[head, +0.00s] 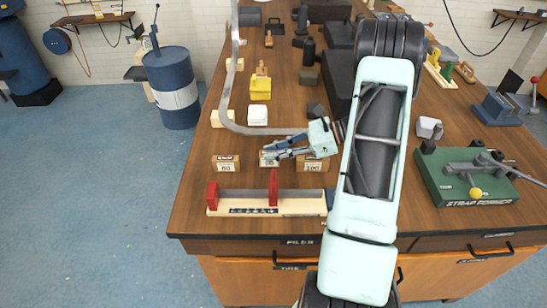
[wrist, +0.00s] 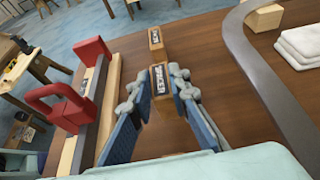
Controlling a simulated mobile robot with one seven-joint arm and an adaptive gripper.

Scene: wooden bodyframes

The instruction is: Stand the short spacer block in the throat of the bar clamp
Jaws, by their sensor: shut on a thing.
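Three labelled wooden blocks stand in a row behind the bar clamp: a left block (head: 226,163), a middle block (head: 268,160) and a right block (head: 314,164). My gripper (head: 270,153) is shut on the middle block, which also shows between the blue fingers in the wrist view (wrist: 163,104). I cannot tell whether it touches the table. Its label seems to read as a spacer; its length against the others is unclear. The bar clamp (head: 243,195) has two red jaws with an empty throat between them; its red jaw (wrist: 92,52) shows left in the wrist view.
A curved grey metal strip (head: 229,95) arcs over the table behind my gripper. A white stack (head: 257,115) and a yellow object (head: 260,88) stand farther back. A green strap former (head: 467,178) is at the right. The table's front edge lies just before the clamp.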

